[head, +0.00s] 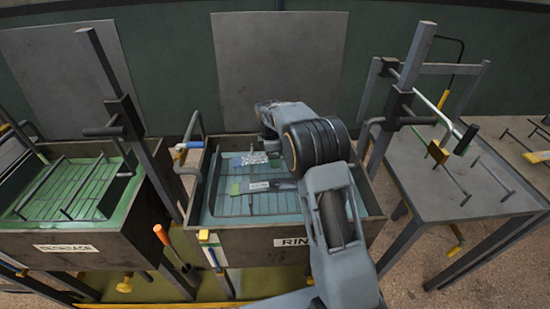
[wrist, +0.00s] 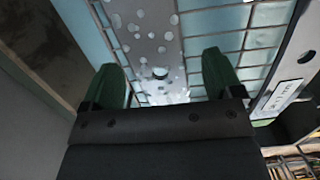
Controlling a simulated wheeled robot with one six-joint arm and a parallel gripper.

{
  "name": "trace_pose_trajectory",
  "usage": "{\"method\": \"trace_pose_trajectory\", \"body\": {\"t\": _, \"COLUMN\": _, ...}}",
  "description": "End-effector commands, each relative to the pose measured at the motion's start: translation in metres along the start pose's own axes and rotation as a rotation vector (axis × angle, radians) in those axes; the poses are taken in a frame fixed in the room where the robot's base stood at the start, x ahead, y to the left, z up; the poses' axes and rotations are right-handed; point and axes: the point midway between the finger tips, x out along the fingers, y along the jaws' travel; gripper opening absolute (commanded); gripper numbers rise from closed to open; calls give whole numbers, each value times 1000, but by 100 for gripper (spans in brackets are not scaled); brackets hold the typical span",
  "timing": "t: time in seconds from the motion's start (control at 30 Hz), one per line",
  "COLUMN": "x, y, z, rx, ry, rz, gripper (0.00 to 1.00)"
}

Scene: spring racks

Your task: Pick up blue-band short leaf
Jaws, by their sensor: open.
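My gripper (wrist: 161,63) is open in the wrist view, its two green fingers on either side of a grey metal leaf (wrist: 150,30) with pale spots and a small dark hole. The leaf is between or below the fingers; I cannot tell which. No blue band shows on it. A second grey leaf (wrist: 293,58) with a white label lies at the right. In the head view, a speckled piece (head: 255,158) and a grey piece (head: 285,184) are in the rinse tank (head: 262,238).
A tank with a green interior and a wire rack (head: 75,190) stands at the left. A metal table (head: 440,195) with an upright frame and rods stands at the right. An orange-handled tool (head: 163,236) stands between the tanks. Tank walls and posts surround the rinse tank.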

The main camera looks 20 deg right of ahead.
Motion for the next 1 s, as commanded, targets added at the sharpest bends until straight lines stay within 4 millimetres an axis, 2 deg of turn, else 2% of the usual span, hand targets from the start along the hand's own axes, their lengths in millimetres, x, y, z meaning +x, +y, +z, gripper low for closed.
{"method": "trace_pose_trajectory", "body": {"t": 0.07, "x": 0, "y": 0, "z": 0, "rx": 0, "ry": 0, "rz": 0, "gripper": 83}}
{"method": "trace_pose_trajectory", "body": {"t": 0.77, "x": -1, "y": 0, "z": 0, "rx": 0, "ry": 0, "rz": 0, "gripper": 16}}
{"method": "trace_pose_trajectory", "body": {"t": 1.0, "x": -3, "y": 1, "z": 0, "rx": 0, "ry": 1, "rz": 4, "gripper": 15}}
